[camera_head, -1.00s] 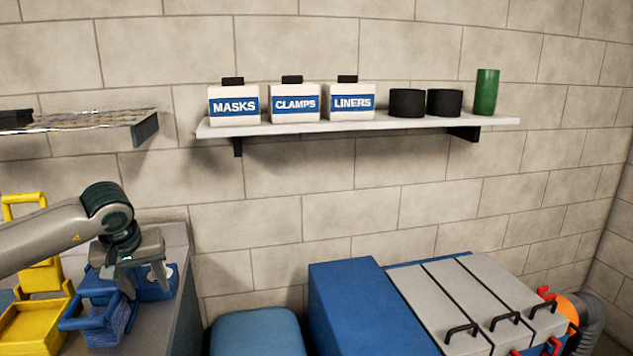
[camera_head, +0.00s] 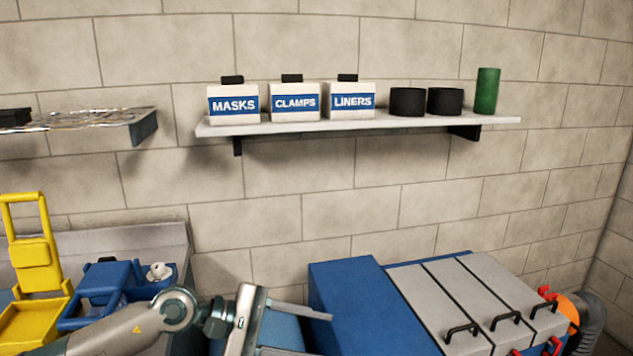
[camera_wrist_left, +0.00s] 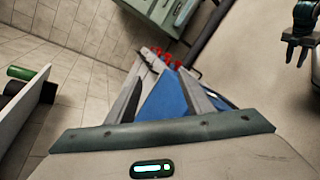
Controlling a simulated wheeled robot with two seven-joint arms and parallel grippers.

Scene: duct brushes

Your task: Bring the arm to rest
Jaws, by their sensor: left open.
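My left arm (camera_head: 130,330) comes in from the lower left in the head view. Its gripper (camera_head: 312,335) points right, low in front of the blue seat and the blue cabinet. In the left wrist view the two fingers (camera_wrist_left: 172,85) stand apart with nothing between them.
A wall shelf (camera_head: 370,123) carries labelled boxes, two black cylinders and a green one. A blue cabinet (camera_head: 350,290) with grey lids (camera_head: 475,300) stands right. Yellow (camera_head: 35,255) and blue bins (camera_head: 105,285) sit left; a white piece (camera_head: 158,271) lies in a blue one.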

